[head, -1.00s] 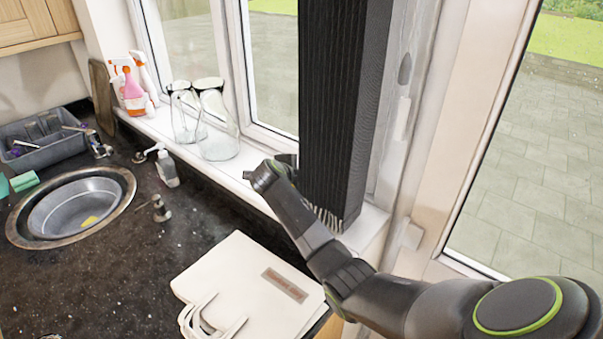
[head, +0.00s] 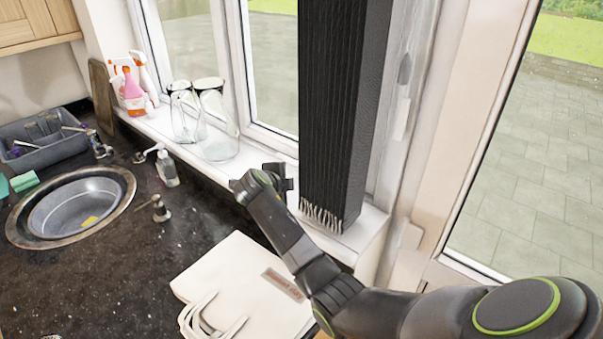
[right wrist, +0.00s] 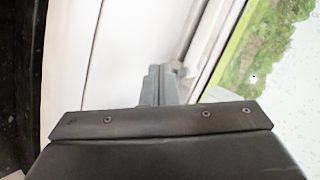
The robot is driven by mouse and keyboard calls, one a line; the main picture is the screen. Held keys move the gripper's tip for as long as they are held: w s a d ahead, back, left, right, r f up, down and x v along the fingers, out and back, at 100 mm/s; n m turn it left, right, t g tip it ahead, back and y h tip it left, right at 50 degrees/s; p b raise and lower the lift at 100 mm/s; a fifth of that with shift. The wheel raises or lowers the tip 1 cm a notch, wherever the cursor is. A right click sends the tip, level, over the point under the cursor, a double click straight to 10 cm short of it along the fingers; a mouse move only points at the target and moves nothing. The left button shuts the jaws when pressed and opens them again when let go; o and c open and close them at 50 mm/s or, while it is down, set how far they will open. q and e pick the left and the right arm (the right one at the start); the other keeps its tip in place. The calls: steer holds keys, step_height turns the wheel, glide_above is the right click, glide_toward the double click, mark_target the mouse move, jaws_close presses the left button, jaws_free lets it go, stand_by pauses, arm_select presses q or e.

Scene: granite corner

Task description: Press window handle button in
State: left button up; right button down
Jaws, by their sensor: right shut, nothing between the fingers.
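My right gripper (head: 284,178) is in front of the window, just left of the lower end of a dark pleated column. In the right wrist view its narrow grey fingers (right wrist: 158,86) are together with nothing between them. They point at the white window frame (right wrist: 128,50). A small pale fitting (right wrist: 182,68) shows on the frame just beyond the fingertips; I cannot tell if it is the window handle. I cannot make out a button. In the head view the dark column hides part of the frame. My left gripper is out of view.
The dark pleated column (head: 338,110) stands close to my right gripper. Glass jars (head: 215,125) and spray bottles (head: 130,85) stand on the sill. A white bag (head: 240,285) lies on the dark counter below my arm, with a sink (head: 122,200) at left.

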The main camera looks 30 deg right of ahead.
steer(key=shift+s+a, duration=0.2)
steer(key=shift+a, duration=0.4)
steer(key=shift+s+a, duration=0.2)
steer(key=shift+a, duration=0.35)
